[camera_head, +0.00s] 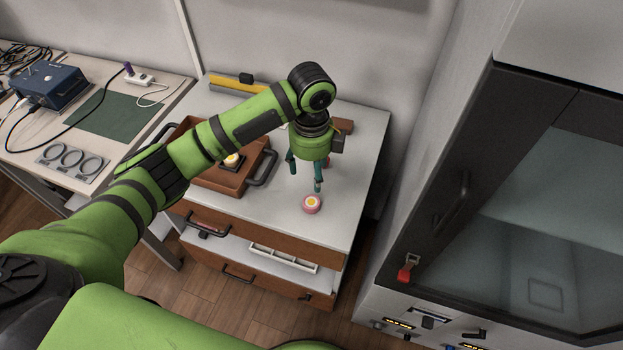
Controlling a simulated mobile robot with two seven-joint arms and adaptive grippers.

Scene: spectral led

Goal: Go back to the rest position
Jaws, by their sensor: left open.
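My left arm reaches in from the lower left across the white cabinet top (355,150). My left gripper (306,180) points down above the cabinet top, with its fingers apart and nothing seen between them. A small round pink piece with a yellow centre (312,204) sits on the cabinet top just in front of the fingers. I cannot tell whether a fingertip touches it. A brown tray (223,183) with dark handles lies to the left, partly hidden by my arm. A similar yellow-centred piece (232,160) sits in it. My right gripper is not in view.
A table at the left holds a blue box (49,86), cables, a green mat (105,115) and a plate with rings (73,159). A yellow level (237,84) lies at the cabinet's back. A tall dark-framed glass enclosure (470,190) stands at the right. Drawers below appear partly open.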

